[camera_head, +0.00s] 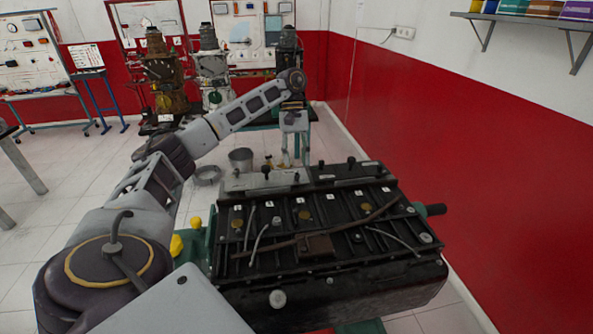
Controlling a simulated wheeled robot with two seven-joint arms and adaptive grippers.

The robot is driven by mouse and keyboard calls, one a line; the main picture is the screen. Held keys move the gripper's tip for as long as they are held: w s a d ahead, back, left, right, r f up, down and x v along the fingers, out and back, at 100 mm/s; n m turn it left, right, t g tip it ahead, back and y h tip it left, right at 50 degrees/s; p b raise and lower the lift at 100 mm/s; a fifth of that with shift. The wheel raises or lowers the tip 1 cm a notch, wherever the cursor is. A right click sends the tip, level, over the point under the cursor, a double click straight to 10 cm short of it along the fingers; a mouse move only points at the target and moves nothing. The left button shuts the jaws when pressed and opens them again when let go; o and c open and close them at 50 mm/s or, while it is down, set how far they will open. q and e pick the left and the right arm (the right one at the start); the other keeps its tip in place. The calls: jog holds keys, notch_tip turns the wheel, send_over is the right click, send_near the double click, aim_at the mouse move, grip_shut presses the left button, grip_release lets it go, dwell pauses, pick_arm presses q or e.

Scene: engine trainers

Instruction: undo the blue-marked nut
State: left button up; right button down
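A black engine block (330,228) on a green stand fills the lower middle of the head view. Its top carries bolts, thin pipes and small white labels. I cannot make out a blue mark on any nut at this size. My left arm reaches in from the lower left and bends down beyond the far edge of the engine. My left gripper (294,150) hangs there, pointing down, with its fingers apart and nothing seen between them. It is small in the view and apart from the engine top. My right gripper is not in view.
A metal bucket (241,160) and a shallow pan (207,175) stand on the floor behind the engine. Other engine trainers (163,72) and wall boards are at the back. A red and white wall (480,150) runs along the right. A shelf (535,22) hangs at upper right.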

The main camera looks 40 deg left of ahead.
aim_at(297, 173)
pick_arm(q)
jog(key=shift+x, duration=1.85)
grip_shut()
